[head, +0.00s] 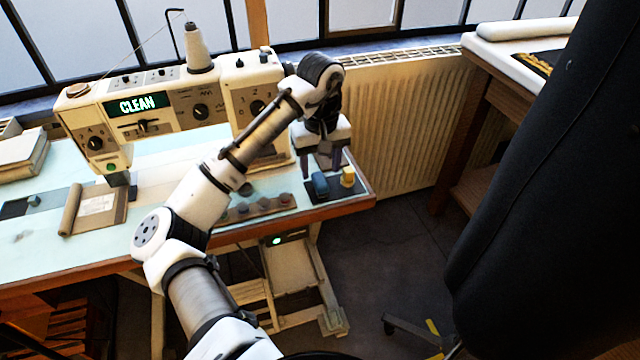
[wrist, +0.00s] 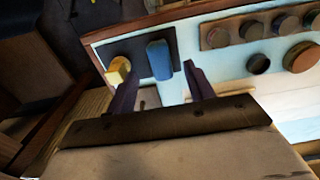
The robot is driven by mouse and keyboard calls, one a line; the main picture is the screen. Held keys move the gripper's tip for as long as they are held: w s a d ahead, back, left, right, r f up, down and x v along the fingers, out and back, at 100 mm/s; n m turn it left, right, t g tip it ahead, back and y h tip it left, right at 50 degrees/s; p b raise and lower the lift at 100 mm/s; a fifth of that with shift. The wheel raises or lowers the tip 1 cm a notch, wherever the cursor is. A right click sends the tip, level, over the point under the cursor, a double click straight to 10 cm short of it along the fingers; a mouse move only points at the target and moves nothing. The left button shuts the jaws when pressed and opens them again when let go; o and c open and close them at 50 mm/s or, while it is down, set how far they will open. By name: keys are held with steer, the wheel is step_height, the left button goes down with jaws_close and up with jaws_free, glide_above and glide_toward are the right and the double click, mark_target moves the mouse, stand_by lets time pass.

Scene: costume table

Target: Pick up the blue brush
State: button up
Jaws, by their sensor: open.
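The blue brush (head: 320,185) lies on a dark mat (head: 335,189) near the right front corner of the table. In the wrist view the brush (wrist: 159,60) is a rounded blue block on the dark mat (wrist: 133,46). My gripper (head: 325,160) is just behind and above the brush in the head view. In the wrist view its two dark fingers (wrist: 160,75) are open, and the brush shows between and beyond their tips. Nothing is held. I cannot tell the exact height of the fingers above the table.
A yellow block (head: 348,177) sits right beside the brush on the same mat, close to one finger. A strip with several round knobs (head: 262,207) lies to the left. The sewing machine (head: 165,110) stands behind. The table's front edge (head: 300,215) is near.

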mark_target(320, 179)
step_height(320, 179, down, 5)
steer(key=shift+w, duration=0.1)
steer(key=c, duration=1)
steer(key=shift+c, duration=0.4)
steer(key=shift+r, duration=0.1)
step_height(320, 179, up, 20)
steer(key=p, duration=0.1)
